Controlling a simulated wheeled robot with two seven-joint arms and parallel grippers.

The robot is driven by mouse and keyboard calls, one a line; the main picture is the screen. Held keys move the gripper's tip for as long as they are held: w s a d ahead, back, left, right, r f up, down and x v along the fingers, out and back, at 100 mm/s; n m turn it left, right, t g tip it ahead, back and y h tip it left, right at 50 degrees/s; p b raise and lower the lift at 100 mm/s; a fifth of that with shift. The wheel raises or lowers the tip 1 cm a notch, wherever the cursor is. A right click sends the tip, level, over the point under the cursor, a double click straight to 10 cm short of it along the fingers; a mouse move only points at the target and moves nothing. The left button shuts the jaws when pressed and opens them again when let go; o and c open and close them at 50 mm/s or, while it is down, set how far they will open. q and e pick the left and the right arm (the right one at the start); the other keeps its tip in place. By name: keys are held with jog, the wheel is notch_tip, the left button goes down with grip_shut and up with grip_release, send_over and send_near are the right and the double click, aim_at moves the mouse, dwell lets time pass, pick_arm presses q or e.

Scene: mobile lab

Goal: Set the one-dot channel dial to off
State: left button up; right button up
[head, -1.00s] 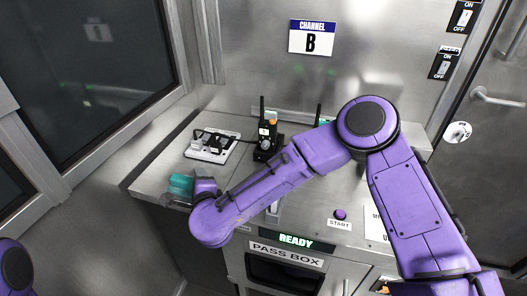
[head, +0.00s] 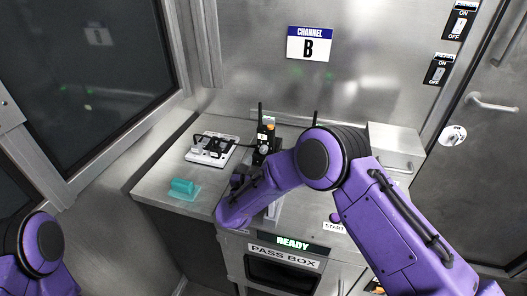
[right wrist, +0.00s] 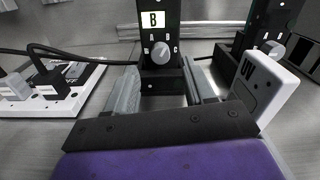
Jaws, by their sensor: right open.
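A black radio-like unit labelled B (right wrist: 160,45) stands upright in the right wrist view, with a grey round dial (right wrist: 160,53) on its front. It also shows in the head view (head: 264,140). A second black unit (right wrist: 270,25) with a similar dial (right wrist: 273,48) stands at the right. Small white marks surround the dials; I cannot count the dots surely. My right gripper (right wrist: 160,74) is open and empty, its fingers either side of the view below the B unit's dial, apart from it. The right gripper also shows in the head view (head: 242,180). My left gripper is not in view.
A white block (right wrist: 270,85) with dark lettering stands close to the right finger. A teal object (head: 183,187) lies at the bench's front left.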

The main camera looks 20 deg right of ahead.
aim_at(263, 152)
jog(key=x, duration=0.5)
jog(key=shift+p, duration=0.35)
jog(key=shift+c, duration=0.4)
grip_shut()
